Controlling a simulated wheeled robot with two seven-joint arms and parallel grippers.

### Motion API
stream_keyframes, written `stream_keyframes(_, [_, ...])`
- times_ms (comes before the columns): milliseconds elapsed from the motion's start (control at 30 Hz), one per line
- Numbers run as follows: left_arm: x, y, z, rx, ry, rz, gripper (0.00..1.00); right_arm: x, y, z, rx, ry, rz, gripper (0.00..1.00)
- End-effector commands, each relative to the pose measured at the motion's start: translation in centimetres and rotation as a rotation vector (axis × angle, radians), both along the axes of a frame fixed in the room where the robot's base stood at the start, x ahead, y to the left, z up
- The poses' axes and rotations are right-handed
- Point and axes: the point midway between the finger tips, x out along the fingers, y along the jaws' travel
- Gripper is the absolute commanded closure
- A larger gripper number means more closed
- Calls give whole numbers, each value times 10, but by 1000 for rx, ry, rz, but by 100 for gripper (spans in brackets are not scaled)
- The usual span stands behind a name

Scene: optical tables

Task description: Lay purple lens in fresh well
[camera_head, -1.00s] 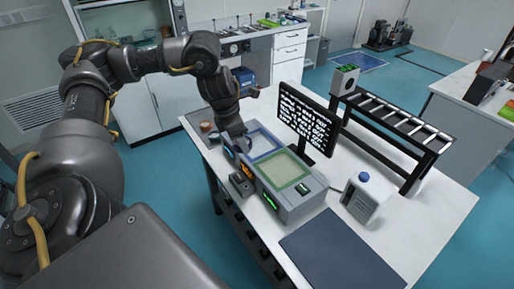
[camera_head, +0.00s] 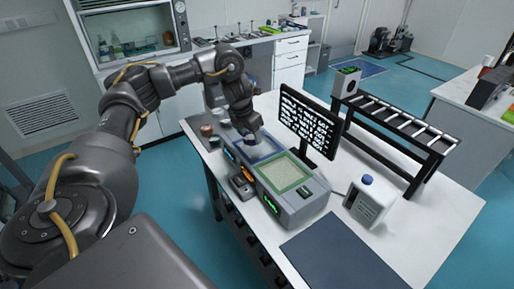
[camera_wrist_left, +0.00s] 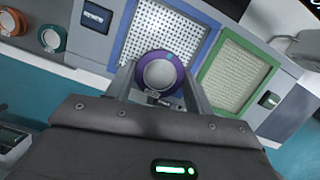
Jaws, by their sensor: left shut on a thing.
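The purple lens (camera_wrist_left: 159,73), a round purple ring with a pale centre, is between the fingers of my left gripper (camera_wrist_left: 158,88) in the left wrist view. The gripper is shut on it. In the head view my left gripper (camera_head: 249,137) is over the blue-framed well (camera_head: 265,150) of the grey bench unit, and a bit of purple shows under it. The wrist view shows the blue-framed well (camera_wrist_left: 142,40) behind the lens and the green-framed well (camera_wrist_left: 234,78) to its right. I cannot tell whether the lens touches the well surface. My right gripper is not in view.
A monitor (camera_head: 308,122) stands behind the unit. An orange-brown round piece (camera_wrist_left: 12,22) and a teal one (camera_wrist_left: 53,39) lie left of the unit.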

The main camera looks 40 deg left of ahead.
Motion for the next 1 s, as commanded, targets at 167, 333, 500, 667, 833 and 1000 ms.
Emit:
stream_keyframes(167, [20,-3,-25,-2,-1,0,74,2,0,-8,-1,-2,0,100])
stream_keyframes(333, [25,-3,-29,0,-3,-1,74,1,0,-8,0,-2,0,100])
stream_keyframes(500, [31,-4,-39,-2,0,1,74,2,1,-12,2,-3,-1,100])
stream_keyframes(667, [29,-3,-56,0,2,0,74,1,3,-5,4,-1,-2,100])
stream_keyframes(833, [30,-3,-65,0,-1,0,74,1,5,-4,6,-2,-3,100])
stream_keyframes(1000, [30,-3,-66,0,-2,-1,74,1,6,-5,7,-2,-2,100])
